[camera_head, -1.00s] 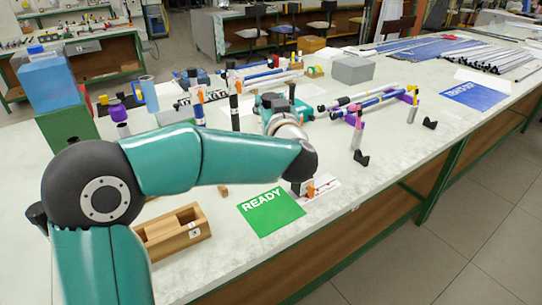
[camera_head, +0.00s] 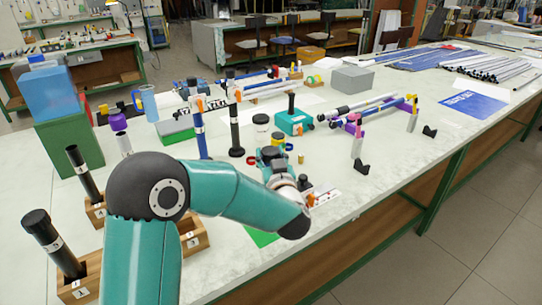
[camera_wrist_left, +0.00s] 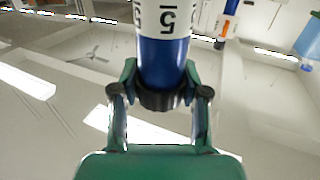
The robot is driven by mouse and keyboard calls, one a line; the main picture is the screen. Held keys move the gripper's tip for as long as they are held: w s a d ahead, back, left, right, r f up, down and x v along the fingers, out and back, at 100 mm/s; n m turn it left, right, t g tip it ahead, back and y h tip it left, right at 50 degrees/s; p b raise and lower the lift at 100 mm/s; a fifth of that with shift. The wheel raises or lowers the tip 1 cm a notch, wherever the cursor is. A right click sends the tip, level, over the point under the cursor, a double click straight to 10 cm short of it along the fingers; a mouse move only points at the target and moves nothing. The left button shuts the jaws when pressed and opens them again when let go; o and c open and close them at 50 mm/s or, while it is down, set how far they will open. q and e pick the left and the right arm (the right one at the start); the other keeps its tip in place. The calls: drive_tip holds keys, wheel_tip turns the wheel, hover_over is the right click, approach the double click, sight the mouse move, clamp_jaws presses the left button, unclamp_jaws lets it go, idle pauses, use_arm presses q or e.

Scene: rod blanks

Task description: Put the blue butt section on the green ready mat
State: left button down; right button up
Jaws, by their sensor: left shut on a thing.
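The blue butt section (camera_wrist_left: 165,55) has a white label with a 5 and a dark end. In the left wrist view it is between the two fingers of my left gripper (camera_wrist_left: 160,98), which is shut on it near the dark end. In the head view my left gripper (camera_head: 270,156) is above the table, beyond my own forearm; I cannot make out the held section clearly there. The green ready mat (camera_head: 262,239) lies near the table's front edge, and only a corner shows below my forearm. My right gripper is not in view.
A blue upright section (camera_head: 201,138) and a black upright one (camera_head: 235,130) stand left of the gripper. A teal box (camera_head: 294,122) stands behind it. A wooden holder (camera_head: 193,237) and dark rods (camera_head: 50,240) are at the left. Rods on a purple rest (camera_head: 352,122) lie right.

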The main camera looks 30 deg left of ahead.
use_arm(q)
drive_tip(key=shift+f, duration=0.1)
drive_tip(key=c, duration=0.6)
unclamp_jaws()
drive_tip(key=shift+b+v, duration=0.95)
drive_tip(key=shift+v, duration=5.1)
drive_tip(key=shift+w+r, duration=0.1)
drive_tip(key=shift+r, duration=0.1)
